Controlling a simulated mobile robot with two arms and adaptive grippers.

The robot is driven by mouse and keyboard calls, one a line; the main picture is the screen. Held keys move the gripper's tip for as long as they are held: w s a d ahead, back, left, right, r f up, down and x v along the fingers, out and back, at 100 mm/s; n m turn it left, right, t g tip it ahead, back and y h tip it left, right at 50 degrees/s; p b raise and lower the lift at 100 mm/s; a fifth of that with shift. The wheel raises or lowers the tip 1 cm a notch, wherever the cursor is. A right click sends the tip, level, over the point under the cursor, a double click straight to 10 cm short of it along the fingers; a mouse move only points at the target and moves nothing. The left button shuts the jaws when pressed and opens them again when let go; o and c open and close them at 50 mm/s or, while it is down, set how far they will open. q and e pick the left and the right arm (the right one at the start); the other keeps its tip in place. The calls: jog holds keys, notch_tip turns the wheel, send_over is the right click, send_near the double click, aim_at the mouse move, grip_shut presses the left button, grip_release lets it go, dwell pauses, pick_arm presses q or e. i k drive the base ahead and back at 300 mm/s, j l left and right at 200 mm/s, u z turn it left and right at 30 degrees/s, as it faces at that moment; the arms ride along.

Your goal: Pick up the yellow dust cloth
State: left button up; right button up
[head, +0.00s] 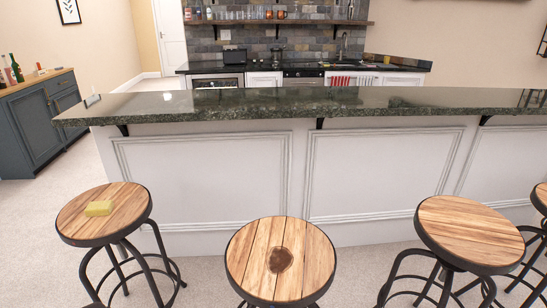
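The yellow dust cloth (98,208) looks like a small folded block. It lies flat on the wooden seat of the left bar stool (125,197), a little left of the seat's middle. Nothing covers it. Neither of my grippers shows in the head view.
A middle stool (301,240) and a right stool (465,215) stand before the white-panelled bar, with another at the right edge. The dark stone counter (300,103) overhangs the stools' side. A blue-grey cabinet (35,130) with bottles stands far left. Carpet is clear left of the stools.

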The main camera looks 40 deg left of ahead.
aim_at(101, 207)
jog(key=u, duration=2.5)
